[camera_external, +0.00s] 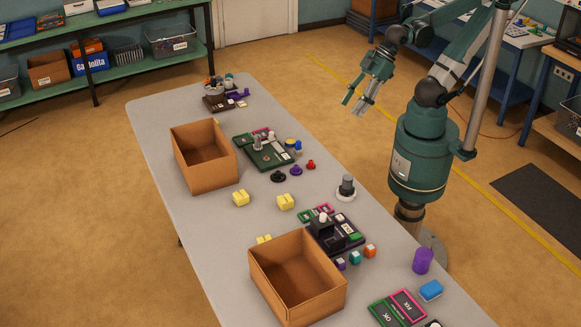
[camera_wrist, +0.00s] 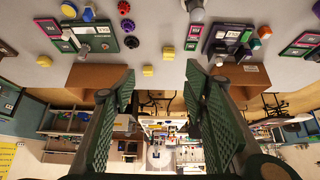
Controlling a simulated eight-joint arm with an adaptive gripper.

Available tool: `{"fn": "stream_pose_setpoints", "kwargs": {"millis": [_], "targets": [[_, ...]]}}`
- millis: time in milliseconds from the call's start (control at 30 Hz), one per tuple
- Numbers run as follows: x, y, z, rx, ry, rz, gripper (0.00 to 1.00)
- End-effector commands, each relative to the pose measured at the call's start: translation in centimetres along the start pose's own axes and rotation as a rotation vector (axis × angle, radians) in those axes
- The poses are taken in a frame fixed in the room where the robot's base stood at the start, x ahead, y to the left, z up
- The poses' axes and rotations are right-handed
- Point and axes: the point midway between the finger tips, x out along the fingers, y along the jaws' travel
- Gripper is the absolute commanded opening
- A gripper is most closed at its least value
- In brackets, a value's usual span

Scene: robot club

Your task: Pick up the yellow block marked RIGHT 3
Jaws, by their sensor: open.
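Three yellow blocks stand on the grey table. One yellow block (camera_external: 241,198) is beside the far cardboard box, a second yellow block (camera_external: 286,202) is to its right, and a third yellow block (camera_external: 264,239) is partly hidden behind the near box. My gripper (camera_external: 354,101) is open and empty, raised well apart from the blocks, with fingers spread in the wrist view.
Two open cardboard boxes, a far one (camera_external: 183,152) and a near one (camera_external: 327,301), stand on the table (camera_external: 190,245). Dark fixtures (camera_external: 264,150) (camera_external: 350,237), knobs and small coloured pieces line the side nearer my arm. Table surface around the two middle yellow blocks is mostly clear.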

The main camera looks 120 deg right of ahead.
Motion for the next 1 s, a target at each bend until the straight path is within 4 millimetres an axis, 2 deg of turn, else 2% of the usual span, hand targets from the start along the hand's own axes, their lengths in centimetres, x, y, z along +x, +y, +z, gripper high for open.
{"fn": "stream_pose_setpoints", "kwargs": {"millis": [667, 1000], "targets": [[0.1, 0.0, -0.3, -0.011, -0.004, 0.0, 0.48], [0.8, 0.2, -3.2, -0.115, -0.044, 0.001, 0.48]]}}
